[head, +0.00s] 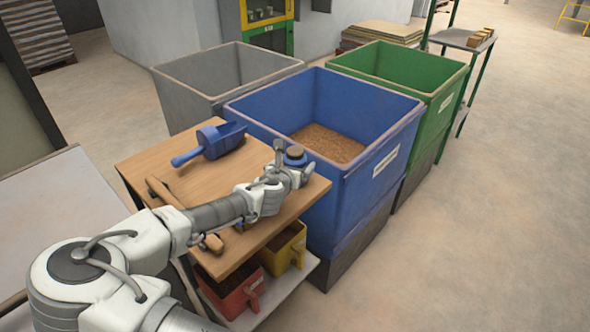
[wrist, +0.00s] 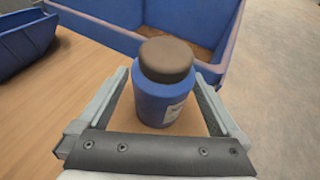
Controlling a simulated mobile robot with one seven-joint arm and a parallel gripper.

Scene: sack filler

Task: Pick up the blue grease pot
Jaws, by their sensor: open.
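The blue grease pot (wrist: 154,103) stands upright on the wooden table in the wrist view, with a brown lid and a pale label. In the head view the pot (head: 295,156) shows only in part, near the table's right end beside the blue bin. My gripper (wrist: 163,98) is open, with one finger to the left of the pot and one to the right. The pot is between the fingers, and a gap shows on the left side. In the head view my gripper (head: 291,168) is at the pot, and its fingers partly hide it.
A blue scoop (head: 211,143) and a wooden-handled tool (head: 168,195) lie on the wooden table (head: 165,158). A big blue bin (head: 350,190) of brown grain stands close behind the pot. Red (head: 238,296) and yellow (head: 288,252) bins sit on the shelf below.

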